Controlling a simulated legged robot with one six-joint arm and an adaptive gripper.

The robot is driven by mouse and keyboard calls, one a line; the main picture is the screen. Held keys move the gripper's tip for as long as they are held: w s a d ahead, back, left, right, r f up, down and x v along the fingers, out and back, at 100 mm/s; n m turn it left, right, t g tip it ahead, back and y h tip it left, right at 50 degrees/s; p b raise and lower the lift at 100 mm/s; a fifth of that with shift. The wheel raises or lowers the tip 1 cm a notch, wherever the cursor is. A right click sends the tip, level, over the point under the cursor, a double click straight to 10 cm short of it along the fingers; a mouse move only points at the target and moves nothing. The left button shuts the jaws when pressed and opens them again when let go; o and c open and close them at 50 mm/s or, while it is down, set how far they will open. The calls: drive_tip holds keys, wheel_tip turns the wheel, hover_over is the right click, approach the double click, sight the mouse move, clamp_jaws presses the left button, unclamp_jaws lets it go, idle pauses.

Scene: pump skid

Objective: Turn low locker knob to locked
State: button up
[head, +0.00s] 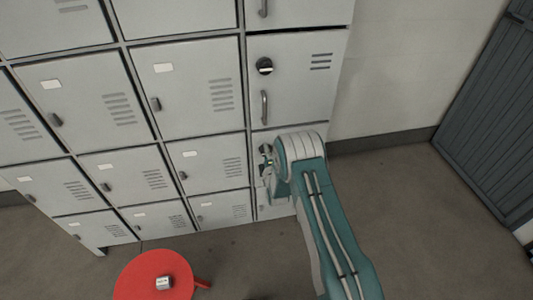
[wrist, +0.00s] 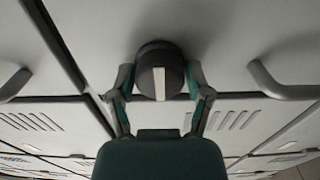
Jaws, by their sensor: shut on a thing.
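The low locker knob (wrist: 160,70) is dark and round with a pale bar across its face, seen in the wrist view. The bar looks roughly upright in that picture. My gripper (wrist: 160,83) has one finger on each side of the knob and is shut on it. In the head view my gripper (head: 267,163) is at the lower right locker door (head: 262,140), with my teal arm hiding most of that door and the knob.
Another dark knob (head: 264,66) sits on the door above, with a bar handle (head: 264,107) below it. A red round stool (head: 135,285) with a small metallic object (head: 163,283) stands at lower left. Floor to the right is clear up to a grey slatted door (head: 490,120).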

drive_tip(key=shift+s+a+f, duration=0.1)
drive_tip(key=shift+a+f, duration=0.05)
drive_tip(key=o, duration=1)
drive_tip(key=shift+o, duration=0.8)
drive_tip(key=shift+a, duration=0.1)
drive_tip(key=shift+s+d, duration=0.25)
drive_tip(key=shift+s, duration=0.15)
drive_tip(key=s+d, duration=0.1)
drive_tip(key=s, duration=1)
drive_tip(key=shift+d, duration=0.15)
drive_tip(key=shift+w, duration=0.1)
